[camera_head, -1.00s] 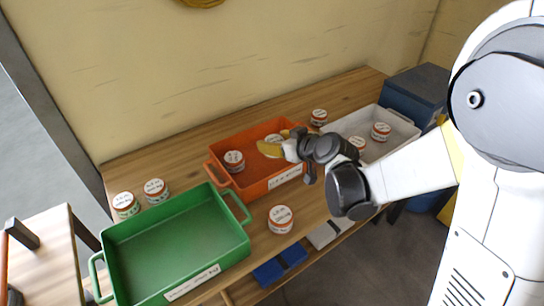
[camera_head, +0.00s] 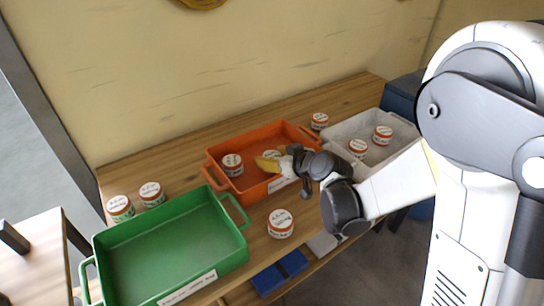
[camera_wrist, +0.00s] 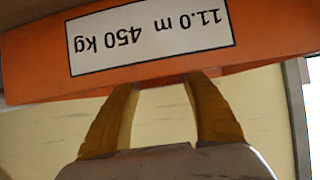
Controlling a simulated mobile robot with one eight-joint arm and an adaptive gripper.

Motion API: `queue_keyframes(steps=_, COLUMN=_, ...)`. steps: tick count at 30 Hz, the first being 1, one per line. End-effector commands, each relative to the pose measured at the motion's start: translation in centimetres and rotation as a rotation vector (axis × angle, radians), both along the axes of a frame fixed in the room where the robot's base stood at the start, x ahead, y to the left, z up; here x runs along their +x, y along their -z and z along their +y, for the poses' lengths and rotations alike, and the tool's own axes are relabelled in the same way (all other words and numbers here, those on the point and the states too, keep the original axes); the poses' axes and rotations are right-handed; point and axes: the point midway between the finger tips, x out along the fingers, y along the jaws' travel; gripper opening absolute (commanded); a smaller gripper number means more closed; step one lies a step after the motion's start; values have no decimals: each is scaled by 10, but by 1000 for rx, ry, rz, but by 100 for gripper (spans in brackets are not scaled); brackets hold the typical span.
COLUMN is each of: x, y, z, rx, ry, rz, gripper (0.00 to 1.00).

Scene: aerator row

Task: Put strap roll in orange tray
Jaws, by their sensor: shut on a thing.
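The orange tray (camera_head: 236,139) stands mid-table at the back, one white-topped roll (camera_head: 232,165) inside it at the left. My gripper (camera_head: 270,160), with yellow-brown fingers, reaches over the tray's front right part. It is shut on a strap roll (camera_head: 271,154) with a white top, held in the tray; I cannot tell whether it touches the floor. In the wrist view the tray's front wall (camera_wrist: 270,30), labelled "11.0 m 450 kg", appears upside down. It hides my fingertips and the held roll there.
A green tray (camera_head: 234,253) is at front left, with two rolls (camera_head: 120,208) (camera_head: 151,194) behind it. One roll (camera_head: 280,223) stands on the table before the orange tray, another (camera_head: 319,121) behind. A grey tray (camera_head: 398,122) with two rolls is at right.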

Motion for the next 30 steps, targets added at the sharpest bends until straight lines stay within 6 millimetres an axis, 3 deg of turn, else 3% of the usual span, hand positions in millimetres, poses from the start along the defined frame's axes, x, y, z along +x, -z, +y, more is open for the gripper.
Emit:
queue_keyframes(steps=5, x=0, y=4, z=0, rx=0, ry=0, rz=0, gripper=19)
queue_keyframes(steps=6, x=0, y=3, z=0, rx=0, ry=0, rz=0, gripper=59)
queue_keyframes(steps=8, x=0, y=3, z=0, rx=0, ry=0, rz=0, gripper=78)
queue_keyframes(steps=17, x=0, y=3, z=0, rx=0, ry=0, rz=0, gripper=78)
queue_keyframes(steps=23, x=0, y=-15, z=0, rx=0, ry=0, rz=0, gripper=78)
queue_keyframes(steps=30, x=-44, y=-41, z=-31, rx=0, ry=4, rz=0, gripper=78)
